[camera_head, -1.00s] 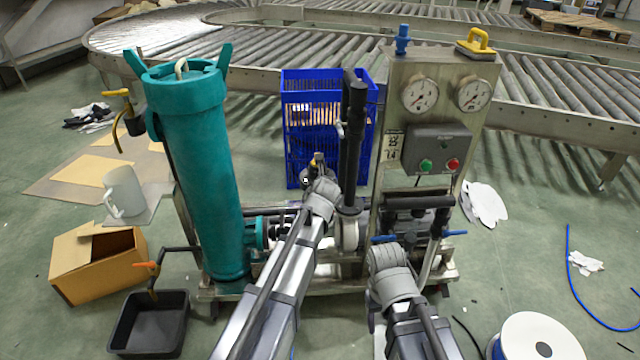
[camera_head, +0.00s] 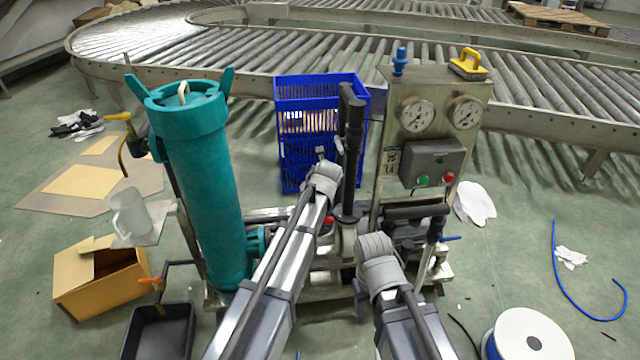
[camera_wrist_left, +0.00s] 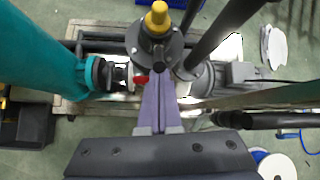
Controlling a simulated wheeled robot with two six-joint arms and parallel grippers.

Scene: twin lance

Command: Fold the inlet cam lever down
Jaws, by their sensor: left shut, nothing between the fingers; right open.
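My left gripper (camera_wrist_left: 158,85) is shut and empty; its two fingers lie together, pointing at the pump fittings. A small red part (camera_wrist_left: 141,79) shows just left of the fingertips, and red also shows right of my left wrist in the head view. I cannot tell for sure whether it is the inlet cam lever. A dark round fitting (camera_wrist_left: 138,42) with a yellow top (camera_wrist_left: 157,18) stands just beyond the fingertips. My right gripper (camera_head: 374,246) is open in front of the gauge panel (camera_head: 425,95); its fingers are largely hidden by its wrist.
A tall teal filter housing (camera_head: 200,190) stands left of my left arm. A black upright pipe (camera_head: 349,160) rises between the arms. A blue crate (camera_head: 282,140) is behind. A black tray (camera_head: 160,335), cardboard box (camera_head: 100,280) and white reel (camera_head: 530,340) are on the floor.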

